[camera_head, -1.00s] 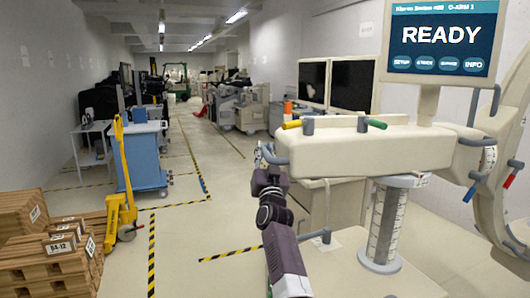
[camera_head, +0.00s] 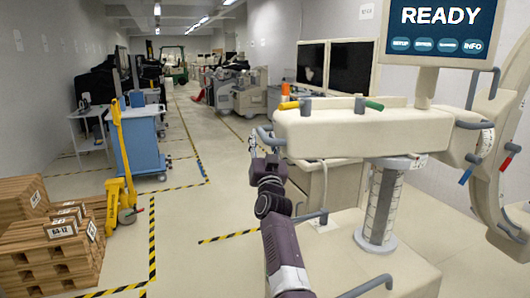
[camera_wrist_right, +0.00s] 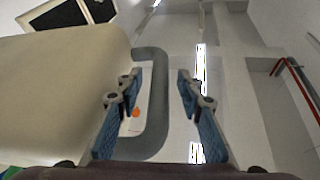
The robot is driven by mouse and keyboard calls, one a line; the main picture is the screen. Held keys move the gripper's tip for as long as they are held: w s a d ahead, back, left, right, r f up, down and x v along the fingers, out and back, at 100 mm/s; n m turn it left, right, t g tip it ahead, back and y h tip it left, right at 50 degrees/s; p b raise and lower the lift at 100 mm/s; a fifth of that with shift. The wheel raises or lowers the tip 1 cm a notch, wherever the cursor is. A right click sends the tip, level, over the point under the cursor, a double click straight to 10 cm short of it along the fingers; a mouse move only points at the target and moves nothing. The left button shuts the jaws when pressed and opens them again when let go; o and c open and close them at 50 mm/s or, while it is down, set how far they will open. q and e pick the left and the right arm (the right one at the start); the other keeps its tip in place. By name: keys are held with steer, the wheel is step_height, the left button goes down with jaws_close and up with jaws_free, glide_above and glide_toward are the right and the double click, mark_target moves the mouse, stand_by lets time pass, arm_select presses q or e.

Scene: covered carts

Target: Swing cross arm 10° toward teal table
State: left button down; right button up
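The cream cross arm (camera_head: 375,132) of the C-arm machine spans the right half of the head view, on a column with a scale (camera_head: 382,205). A grey loop handle (camera_head: 266,140) is on its left end and shows large in the wrist view (camera_wrist_right: 156,100). My right gripper (camera_head: 252,146) is at this handle. In the wrist view my right gripper (camera_wrist_right: 158,76) is open, and the handle's bar lies between its fingers; I cannot tell whether they touch. My left gripper is out of view.
A yellow pallet jack (camera_head: 122,165) and stacked wooden pallets (camera_head: 50,235) stand at left. A screen reading READY (camera_head: 440,30) is above the cross arm. Striped floor tape (camera_head: 152,240) runs along the aisle. The floor between the pallets and my right arm is clear.

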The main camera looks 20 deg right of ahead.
steer(key=v, duration=0.6)
stand_by(0.5)
steer(key=shift+f, duration=0.1)
